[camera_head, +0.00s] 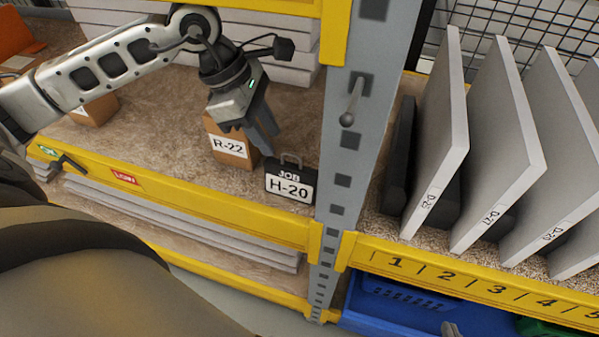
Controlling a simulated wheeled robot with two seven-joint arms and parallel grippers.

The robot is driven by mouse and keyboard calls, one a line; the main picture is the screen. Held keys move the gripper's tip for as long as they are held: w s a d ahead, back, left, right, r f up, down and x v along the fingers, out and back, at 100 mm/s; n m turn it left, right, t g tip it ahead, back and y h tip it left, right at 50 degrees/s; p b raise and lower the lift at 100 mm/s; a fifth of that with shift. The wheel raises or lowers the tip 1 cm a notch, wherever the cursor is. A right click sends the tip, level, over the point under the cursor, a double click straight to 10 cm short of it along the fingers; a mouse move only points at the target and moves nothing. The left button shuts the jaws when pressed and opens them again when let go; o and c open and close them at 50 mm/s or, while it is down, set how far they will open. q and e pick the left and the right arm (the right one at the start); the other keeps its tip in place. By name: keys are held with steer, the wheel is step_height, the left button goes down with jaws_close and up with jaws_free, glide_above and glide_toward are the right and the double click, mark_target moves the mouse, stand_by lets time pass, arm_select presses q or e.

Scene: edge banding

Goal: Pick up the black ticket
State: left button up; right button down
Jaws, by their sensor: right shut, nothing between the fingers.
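The black ticket (279,196), a small bag-shaped tag with a handle on top and a white label reading "JOB H-20", stands upright at the front of the brown shelf, next to the grey post. My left gripper (264,143) comes in from the upper left and points down. Its fingers look parted, with nothing seen between them, just above and left of the ticket's handle and apart from it as far as I can tell. Only a grey tip that looks like my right gripper (452,330) shows at the bottom edge.
The perforated grey post (335,180) is close on the right. A yellow rail (190,195) edges the shelf. Upright white panels (440,130) stand in a rack at right.

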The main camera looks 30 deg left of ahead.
mark_target(279, 164)
arm_select(q)
steer(key=b+x, duration=0.2)
steer(key=x, duration=0.2)
steer(key=shift+w+f, duration=0.1)
steer(key=shift+f, duration=0.25)
steer(key=shift+d+f, duration=0.1)
steer(key=shift+f, duration=0.05)
jaws_close()
arm_select(e)
steer(key=shift+w+f+m, duration=0.3)
steer(key=shift+w, duration=0.05)
steer(key=shift+f, duration=0.1)
steer(key=shift+s, duration=0.1)
